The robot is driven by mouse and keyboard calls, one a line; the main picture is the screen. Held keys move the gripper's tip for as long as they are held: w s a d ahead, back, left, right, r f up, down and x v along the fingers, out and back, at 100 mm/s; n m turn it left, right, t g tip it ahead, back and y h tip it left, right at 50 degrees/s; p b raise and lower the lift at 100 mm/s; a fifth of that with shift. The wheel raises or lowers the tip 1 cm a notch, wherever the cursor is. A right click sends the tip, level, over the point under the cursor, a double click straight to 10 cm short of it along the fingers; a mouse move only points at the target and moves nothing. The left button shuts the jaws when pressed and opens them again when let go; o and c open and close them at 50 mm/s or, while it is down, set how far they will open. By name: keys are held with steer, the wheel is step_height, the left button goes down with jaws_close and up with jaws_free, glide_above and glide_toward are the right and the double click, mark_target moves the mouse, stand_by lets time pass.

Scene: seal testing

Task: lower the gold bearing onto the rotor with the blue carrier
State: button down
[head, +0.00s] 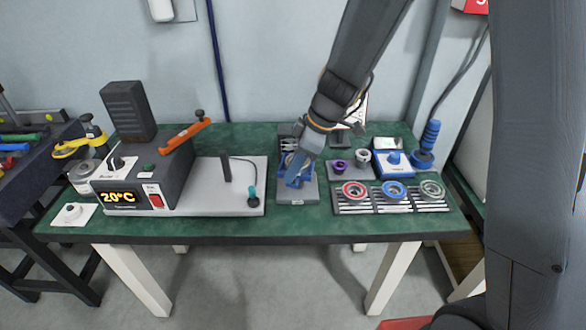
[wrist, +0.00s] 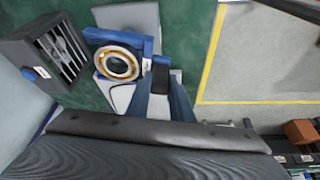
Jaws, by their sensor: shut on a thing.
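The gold bearing (wrist: 117,63) shows as a ring with a pale centre in the wrist view, seated in the blue carrier (wrist: 102,36). My gripper (wrist: 160,75) is shut on the carrier at the right side of the bearing. In the head view my gripper (head: 292,181) is low over a grey stand (head: 298,198) at the middle of the table. The rotor cannot be made out; bearing, carrier and gripper cover that spot. I cannot tell whether the bearing touches anything below.
On the green table (head: 310,222), a heater (head: 150,178) reading 20°C stands left, with a grey plate. A slotted dark box (wrist: 60,50) is near the carrier.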

mark_target(296, 181)
steer(key=shift+f+b, duration=3.15)
steer(key=shift+b, duration=0.8)
stand_by(1.0)
steer(key=shift+s+a+b, duration=0.4)
steer(key=shift+s+b, duration=0.1)
steer(key=shift+s, duration=1.05)
steer(key=shift+s+a+b, duration=0.35)
steer(key=shift+s+b, duration=0.2)
steer(key=shift+s, duration=0.95)
steer(key=shift+s+a+b, duration=0.4)
steer(key=shift+s+b, duration=0.1)
steer(key=shift+s, duration=1.05)
step_height(296, 181, up, 9)
steer(key=p, duration=0.6)
